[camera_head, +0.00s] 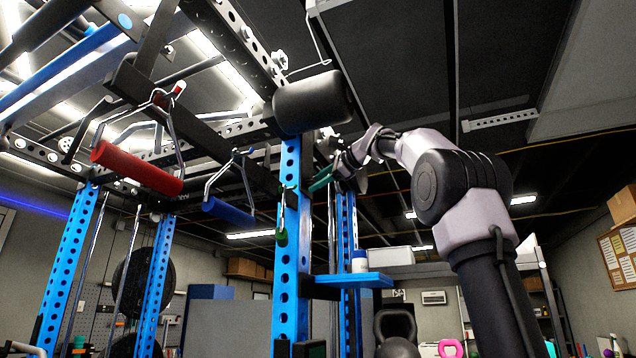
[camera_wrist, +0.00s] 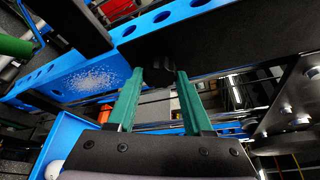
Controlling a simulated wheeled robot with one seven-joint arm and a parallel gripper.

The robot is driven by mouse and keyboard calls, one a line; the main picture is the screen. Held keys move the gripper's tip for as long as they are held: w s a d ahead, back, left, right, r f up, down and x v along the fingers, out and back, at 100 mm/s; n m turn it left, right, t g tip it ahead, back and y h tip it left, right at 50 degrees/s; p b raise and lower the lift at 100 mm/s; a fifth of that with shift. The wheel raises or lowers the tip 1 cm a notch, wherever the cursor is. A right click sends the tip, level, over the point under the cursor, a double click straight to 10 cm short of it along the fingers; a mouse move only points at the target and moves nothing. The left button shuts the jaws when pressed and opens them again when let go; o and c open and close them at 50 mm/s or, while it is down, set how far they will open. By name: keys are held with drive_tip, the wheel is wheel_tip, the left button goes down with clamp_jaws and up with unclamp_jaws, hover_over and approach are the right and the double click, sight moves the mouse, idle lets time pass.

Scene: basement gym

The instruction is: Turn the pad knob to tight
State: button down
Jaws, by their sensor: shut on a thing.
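The pad (camera_head: 312,102) is a thick black roller on the rack, above my gripper in the head view. The pad knob (camera_wrist: 158,72) is a small dark knob under a black plate in the wrist view. My gripper (camera_wrist: 159,80) has its teal fingers on either side of the knob and is shut on it. In the head view, my gripper (camera_head: 322,180) reaches in from the right, close to the blue upright (camera_head: 290,230). The knob is hidden there, and no tight mark can be made out in either view.
A red handle (camera_head: 137,168) and a blue handle (camera_head: 228,211) hang to the left. The space right of the rack, around my arm, looks free.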

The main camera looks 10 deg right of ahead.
drive_tip(key=shift+m+g, duration=0.6)
drive_tip(key=shift+m, duration=0.6)
drive_tip(key=shift+c, duration=1.5)
unclamp_jaws()
drive_tip(key=s+d, duration=0.9)
drive_tip(key=s, duration=0.2)
drive_tip(key=shift+s+r, duration=0.35)
drive_tip(key=shift+r, duration=0.05)
